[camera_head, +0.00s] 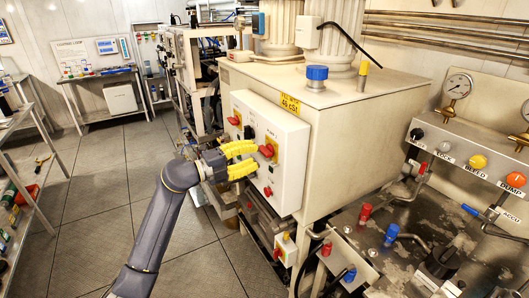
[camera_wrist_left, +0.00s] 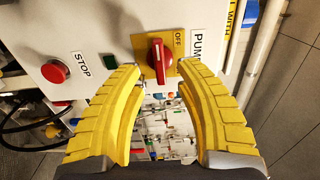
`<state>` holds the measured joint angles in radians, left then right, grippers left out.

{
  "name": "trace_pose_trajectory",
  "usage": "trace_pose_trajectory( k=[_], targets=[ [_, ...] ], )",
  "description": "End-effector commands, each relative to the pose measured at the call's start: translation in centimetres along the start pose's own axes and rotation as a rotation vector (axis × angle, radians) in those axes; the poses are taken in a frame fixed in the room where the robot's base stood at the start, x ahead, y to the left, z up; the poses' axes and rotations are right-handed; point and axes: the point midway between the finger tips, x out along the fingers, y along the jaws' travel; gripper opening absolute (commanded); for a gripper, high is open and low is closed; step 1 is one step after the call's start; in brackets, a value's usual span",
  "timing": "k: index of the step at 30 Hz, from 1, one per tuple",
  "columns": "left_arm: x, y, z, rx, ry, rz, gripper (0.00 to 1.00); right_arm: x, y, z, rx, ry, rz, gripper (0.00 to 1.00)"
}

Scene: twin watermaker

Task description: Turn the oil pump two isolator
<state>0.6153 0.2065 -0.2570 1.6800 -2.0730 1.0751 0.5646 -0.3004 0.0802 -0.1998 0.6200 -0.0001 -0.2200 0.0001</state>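A red rotary isolator (camera_head: 267,150) on a yellow plate sits on the white control panel (camera_head: 290,171). In the left wrist view the red isolator handle (camera_wrist_left: 158,58) stands roughly lengthwise in the picture, with OFF printed beside it. A label starting with "PU" is next to it; its number does not show. My left gripper (camera_head: 256,158) has yellow fingers spread apart in front of this isolator. In the left wrist view the fingertips (camera_wrist_left: 160,76) lie either side of the handle's lower end, with gaps; contact cannot be told. My right gripper is not in view.
A second red isolator (camera_head: 234,120) is further left on the panel. A red STOP button (camera_wrist_left: 55,71) and a green button (camera_wrist_left: 107,62) are close to the fingers. A cream tank housing (camera_head: 345,135) stands behind the panel. Open tiled floor (camera_head: 110,200) lies at left.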

Motion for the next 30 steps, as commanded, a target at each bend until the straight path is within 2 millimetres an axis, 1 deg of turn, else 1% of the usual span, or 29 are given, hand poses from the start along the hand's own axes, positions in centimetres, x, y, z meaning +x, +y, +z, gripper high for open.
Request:
trace_pose_trajectory(
  k=[1,3,9,15,24,25,30],
  targets=[
    [0.8,0.0,-0.1,-0.002,0.002,-0.001,0.34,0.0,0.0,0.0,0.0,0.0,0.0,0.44],
    [1.8,-0.1,-0.1,-0.001,0.002,-0.001,0.34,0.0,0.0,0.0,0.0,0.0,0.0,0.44],
    [3.6,0.0,-0.1,-0.003,0.001,0.0,0.34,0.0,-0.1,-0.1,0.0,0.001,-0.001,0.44],
    [4.4,0.0,-0.1,-0.001,0.001,0.0,0.34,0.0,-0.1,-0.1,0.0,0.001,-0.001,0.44],
    [4.5,0.0,0.0,-0.001,0.001,0.001,0.34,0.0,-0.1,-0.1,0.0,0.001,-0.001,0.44],
    [4.5,0.0,0.0,-0.001,0.001,0.001,0.37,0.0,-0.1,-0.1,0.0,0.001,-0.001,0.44],
    [4.5,0.0,0.0,-0.001,0.001,0.001,0.18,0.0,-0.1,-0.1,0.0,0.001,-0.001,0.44]
  ],
)
